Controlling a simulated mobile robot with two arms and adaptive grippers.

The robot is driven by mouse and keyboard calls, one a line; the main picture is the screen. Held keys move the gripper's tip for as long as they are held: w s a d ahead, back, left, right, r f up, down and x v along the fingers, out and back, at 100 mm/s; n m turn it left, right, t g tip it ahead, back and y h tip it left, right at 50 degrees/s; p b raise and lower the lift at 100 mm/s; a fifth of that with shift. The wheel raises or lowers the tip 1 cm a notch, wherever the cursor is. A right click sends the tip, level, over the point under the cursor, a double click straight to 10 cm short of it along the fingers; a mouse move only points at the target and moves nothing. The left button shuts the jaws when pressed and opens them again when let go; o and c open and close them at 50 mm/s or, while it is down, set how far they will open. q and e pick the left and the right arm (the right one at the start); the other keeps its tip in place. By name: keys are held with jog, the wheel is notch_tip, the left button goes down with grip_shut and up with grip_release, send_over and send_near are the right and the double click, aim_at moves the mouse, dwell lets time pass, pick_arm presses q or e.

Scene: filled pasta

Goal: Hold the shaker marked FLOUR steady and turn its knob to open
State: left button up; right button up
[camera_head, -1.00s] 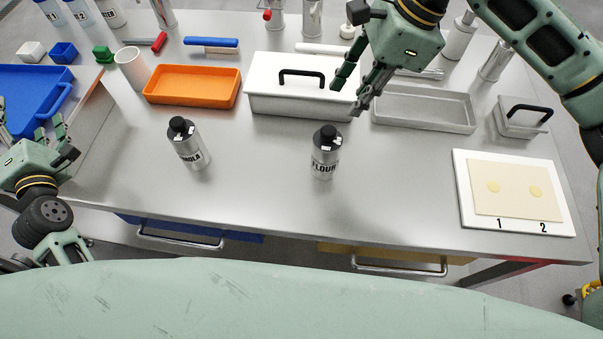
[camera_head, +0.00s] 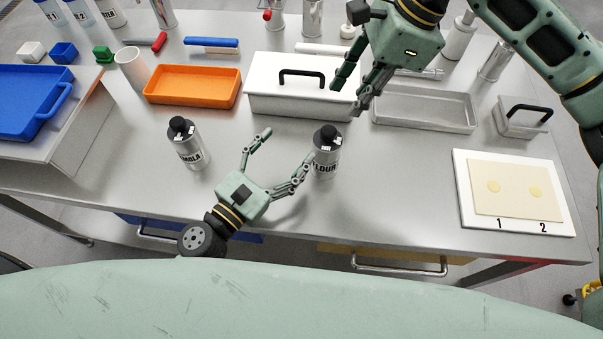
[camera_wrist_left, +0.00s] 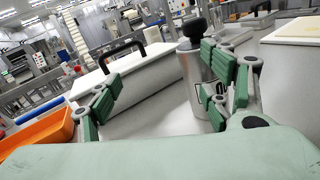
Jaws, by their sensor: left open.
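The FLOUR shaker (camera_head: 325,165), a silver cylinder with a black knob (camera_head: 327,136), stands upright on the steel table. It also shows in the left wrist view (camera_wrist_left: 194,78), partly hidden by a finger. My left gripper (camera_head: 288,147) is open just left of the shaker. Its right-hand finger overlaps the shaker's left edge in the picture; I cannot tell whether they touch. In the left wrist view my left gripper (camera_wrist_left: 160,72) has its fingers wide apart, the shaker at the right-hand one. My right gripper (camera_head: 350,98) is open and empty, above and behind the shaker.
A similar silver shaker (camera_head: 187,148) with a black knob stands left of my left gripper. Behind are an orange tray (camera_head: 190,100), a white lidded box (camera_head: 300,104) and a grey tray (camera_head: 425,124). A white board (camera_head: 465,210) lies right. The table between shaker and board is clear.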

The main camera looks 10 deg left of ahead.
aim_at(317, 162)
pick_arm(q)
jog(key=shift+n+g+h, duration=0.4)
jog(key=shift+n+g, duration=0.1)
jog(key=shift+n, duration=0.2)
jog(key=s+d+f, duration=0.1)
jog(key=d, duration=0.1)
jog(key=s+d+f, duration=0.2)
jog(key=shift+f, duration=0.2)
jog(key=shift+w+d+f, duration=0.1)
jog(key=shift+d, duration=0.15)
jog(key=x, duration=0.7)
jog(key=shift+w+d, duration=0.1)
jog(key=shift+c, duration=0.3)
jog(key=c, duration=1.5)
